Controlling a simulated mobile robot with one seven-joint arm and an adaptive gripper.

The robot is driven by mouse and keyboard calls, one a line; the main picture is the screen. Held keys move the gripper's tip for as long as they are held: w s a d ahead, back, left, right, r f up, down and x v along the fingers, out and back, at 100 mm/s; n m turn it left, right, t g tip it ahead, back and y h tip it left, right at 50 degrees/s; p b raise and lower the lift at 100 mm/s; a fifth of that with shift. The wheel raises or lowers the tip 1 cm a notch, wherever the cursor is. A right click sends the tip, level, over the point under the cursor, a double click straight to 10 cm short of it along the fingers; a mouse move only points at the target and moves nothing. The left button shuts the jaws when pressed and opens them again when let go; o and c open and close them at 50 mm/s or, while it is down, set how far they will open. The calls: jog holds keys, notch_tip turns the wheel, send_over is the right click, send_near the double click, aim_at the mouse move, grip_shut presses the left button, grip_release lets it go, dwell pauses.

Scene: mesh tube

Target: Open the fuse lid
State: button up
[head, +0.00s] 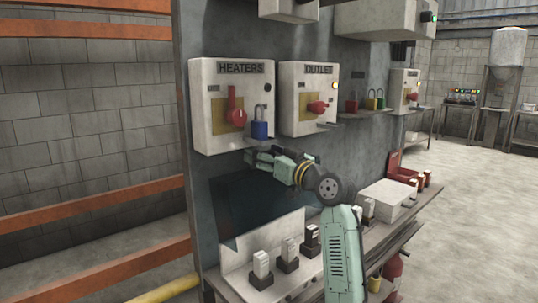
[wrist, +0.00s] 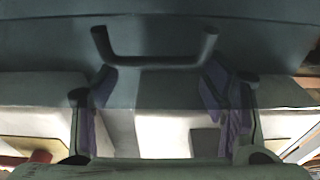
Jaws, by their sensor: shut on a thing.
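The fuse lid (head: 235,205) is a dark, see-through panel on the front of the grey board, below the HEATERS and OUTLET boxes. In the wrist view, the lid (wrist: 265,45) fills the top, with its dark U-shaped handle (wrist: 155,62) toward me. My gripper (head: 256,157) is at the lid's upper part in the head view. In the wrist view, my gripper's two purple-padded fingers (wrist: 158,85) are at the two ends of the handle, shut on it. The exact contact is dim. The lid's hinge and how far it stands open cannot be told.
The HEATERS box (head: 205,107) and OUTLET box (head: 296,112) stick out just above my gripper. A blue padlock (head: 260,129) hangs by the HEATERS switch. Several upright fuse-like blocks (head: 288,251) stand on the shelf below. A white box (head: 387,198) lies to the right.

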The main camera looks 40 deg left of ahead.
jog(key=shift+w+a+f, duration=0.3)
jog(key=shift+a+f, duration=0.05)
jog(key=shift+f, duration=0.2)
jog(key=o, duration=1.6)
jog(key=shift+s+a+f, duration=0.1)
jog(key=shift+a, duration=0.1)
jog(key=shift+d, duration=0.1)
jog(key=shift+d+f, duration=0.15)
jog(key=shift+f, duration=0.05)
jog(key=s+d, duration=0.1)
jog(key=d, duration=1.1)
jog(key=shift+d, duration=0.1)
jog(key=shift+c, duration=0.2)
